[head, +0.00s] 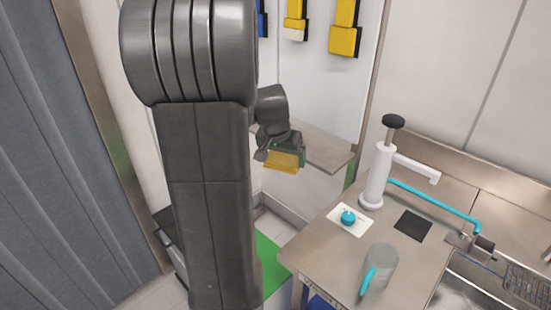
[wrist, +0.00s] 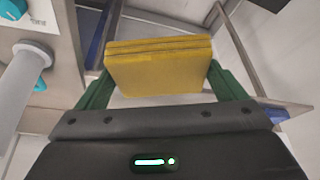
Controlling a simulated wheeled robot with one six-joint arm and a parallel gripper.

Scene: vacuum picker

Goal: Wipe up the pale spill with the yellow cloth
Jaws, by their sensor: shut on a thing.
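The yellow cloth (wrist: 158,70) is a thick folded block between the two green fingers of my gripper (wrist: 165,85) in the wrist view. My gripper is shut on it. In the head view the cloth (head: 284,161) hangs below my gripper (head: 286,150), in the air in front of a small steel shelf, left of the counter. I cannot see the pale spill in either view. My arm hides part of the left and middle of the head view.
A steel counter (head: 322,248) at the right holds a white pump column (head: 377,178), a teal knob (head: 348,217) on a white plate, a clear jug (head: 380,268) with a teal handle and a dark square pad (head: 412,225). A steel shelf (head: 325,152) lies behind my gripper. Yellow tools (head: 344,28) hang on the wall.

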